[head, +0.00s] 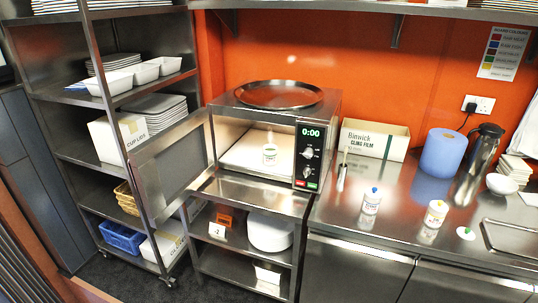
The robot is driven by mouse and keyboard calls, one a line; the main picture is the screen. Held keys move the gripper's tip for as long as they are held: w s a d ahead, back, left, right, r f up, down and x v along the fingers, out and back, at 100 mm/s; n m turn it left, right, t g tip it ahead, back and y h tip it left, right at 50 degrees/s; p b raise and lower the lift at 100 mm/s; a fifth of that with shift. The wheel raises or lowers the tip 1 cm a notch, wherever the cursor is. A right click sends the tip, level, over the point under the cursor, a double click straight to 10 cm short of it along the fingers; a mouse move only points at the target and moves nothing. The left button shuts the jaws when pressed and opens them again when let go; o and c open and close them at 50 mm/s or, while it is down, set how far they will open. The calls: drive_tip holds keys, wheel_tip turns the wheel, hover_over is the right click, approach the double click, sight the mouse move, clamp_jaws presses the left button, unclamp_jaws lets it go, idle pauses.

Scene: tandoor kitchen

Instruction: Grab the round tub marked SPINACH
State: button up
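Three small round white tubs are in the head view. One tub (269,154) stands inside the open microwave (247,113). A second tub (371,201) with a blue spot on top stands on the steel counter (385,235). A third tub (436,214) with a yellow spot on top stands to its right. All three have small printing that I cannot read, so I cannot tell which is marked SPINACH. My gripper is not in view.
The microwave door (172,163) hangs open to the left. A small white disc with a green spot (466,233) lies right of the third tub. A metal pot (341,176), cling film box (374,139), blue roll (443,153) and flask (479,160) stand behind. Counter front is mostly clear.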

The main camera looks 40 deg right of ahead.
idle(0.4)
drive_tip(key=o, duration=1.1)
